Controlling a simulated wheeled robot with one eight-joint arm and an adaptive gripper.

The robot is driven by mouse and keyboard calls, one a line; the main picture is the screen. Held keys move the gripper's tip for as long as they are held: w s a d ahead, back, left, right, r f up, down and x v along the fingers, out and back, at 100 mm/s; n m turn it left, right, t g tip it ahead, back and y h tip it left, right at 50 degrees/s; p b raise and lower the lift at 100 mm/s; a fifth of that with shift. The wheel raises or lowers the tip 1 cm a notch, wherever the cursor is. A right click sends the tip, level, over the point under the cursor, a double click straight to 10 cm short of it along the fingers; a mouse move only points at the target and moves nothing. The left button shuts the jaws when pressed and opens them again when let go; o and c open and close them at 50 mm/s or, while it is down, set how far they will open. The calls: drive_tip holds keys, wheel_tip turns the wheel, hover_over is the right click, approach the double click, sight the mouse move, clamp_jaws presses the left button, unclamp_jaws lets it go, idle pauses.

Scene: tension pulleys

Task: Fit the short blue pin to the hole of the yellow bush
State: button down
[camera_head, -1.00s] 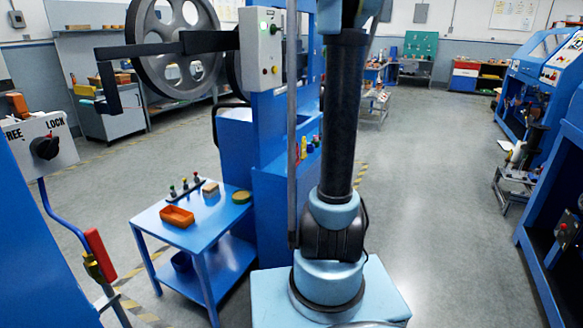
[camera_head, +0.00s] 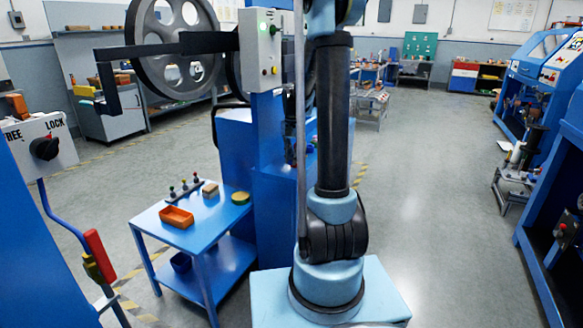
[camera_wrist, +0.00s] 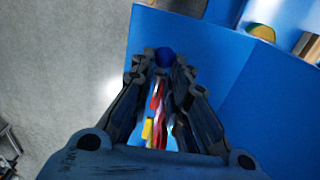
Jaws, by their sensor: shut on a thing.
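In the wrist view my gripper (camera_wrist: 164,66) is shut on a short, round, dark blue piece, which I take to be the blue pin (camera_wrist: 165,56). Only its rounded end shows between the fingertips. Below it, between the fingers, there are narrow red (camera_wrist: 156,97) and yellow (camera_wrist: 147,130) shapes, partly hidden. I cannot tell whether the yellow one is the bush, and no hole can be made out. In the head view the gripper is mostly hidden behind my arm, beside the blue machine.
The blue machine (camera_head: 232,160) with its large grey wheel (camera_head: 146,75) stands left of my arm. A blue side table (camera_head: 215,222) holds an orange tray (camera_head: 176,217), a rack of several small pegs (camera_head: 184,188), a wooden block and a green-topped round piece. Open floor lies to the right.

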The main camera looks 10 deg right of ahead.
sight(292, 171)
drive_tip(key=shift+f, duration=1.75)
drive_tip(key=shift+a+f, duration=0.15)
drive_tip(key=shift+f, duration=0.15)
drive_tip(key=c, duration=1.6)
unclamp_jaws()
drive_tip(key=shift+w, duration=0.1)
drive_tip(key=shift+o, duration=0.2)
